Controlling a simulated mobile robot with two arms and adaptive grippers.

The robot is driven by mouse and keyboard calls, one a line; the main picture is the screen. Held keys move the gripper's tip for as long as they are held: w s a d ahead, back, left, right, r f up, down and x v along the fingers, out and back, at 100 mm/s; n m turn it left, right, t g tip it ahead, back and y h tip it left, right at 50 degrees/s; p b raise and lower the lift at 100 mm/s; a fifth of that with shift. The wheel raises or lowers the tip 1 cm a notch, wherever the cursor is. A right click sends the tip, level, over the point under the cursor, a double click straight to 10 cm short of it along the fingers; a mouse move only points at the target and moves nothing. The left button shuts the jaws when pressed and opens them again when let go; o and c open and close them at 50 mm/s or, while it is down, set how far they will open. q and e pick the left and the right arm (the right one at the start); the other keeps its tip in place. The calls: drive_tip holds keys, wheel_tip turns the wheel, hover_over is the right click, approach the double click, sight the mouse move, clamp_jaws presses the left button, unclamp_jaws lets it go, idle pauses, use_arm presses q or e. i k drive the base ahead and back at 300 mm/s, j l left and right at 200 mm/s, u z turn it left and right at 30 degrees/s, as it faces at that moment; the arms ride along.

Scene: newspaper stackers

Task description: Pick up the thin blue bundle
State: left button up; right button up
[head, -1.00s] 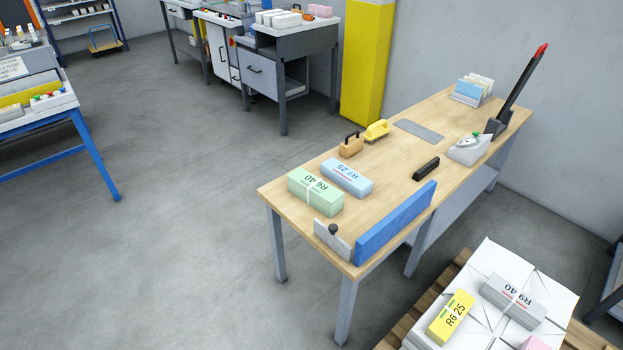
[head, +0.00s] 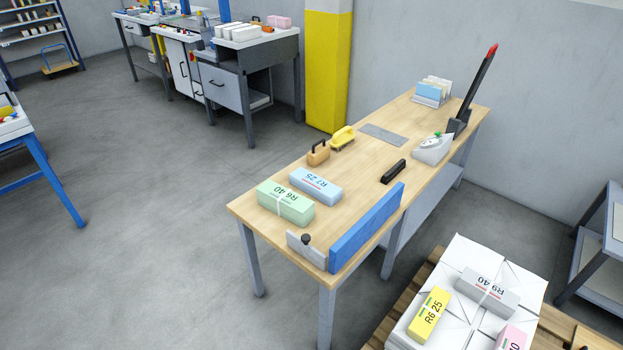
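The thin blue bundle (head: 316,186), marked "R7 25", lies flat on the wooden table (head: 262,181). It is right behind the thicker green bundle (head: 285,203), marked "R6 40", which has a white band around it. Neither of my grippers shows in the head view.
A blue upright board (head: 367,228) and a grey stop with a dark knob (head: 307,248) stand at the table's near edge. A wooden-handled block (head: 318,154), yellow brush (head: 343,138), black bar (head: 394,171) and scale (head: 433,148) are farther back. A pallet stack (head: 450,309) stands front right.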

sight(327, 193)
drive_tip(key=i+j+z, duration=0.1)
drive_tip(key=z, duration=0.8)
drive_tip(key=i+j+z, duration=0.1)
drive_tip(key=j+z, duration=0.25)
drive_tip(key=j, duration=0.2)
drive_tip(key=j+z, duration=0.35)
drive_tip(key=j, duration=0.25)
drive_tip(key=j+z, duration=0.35)
drive_tip(key=j, duration=0.25)
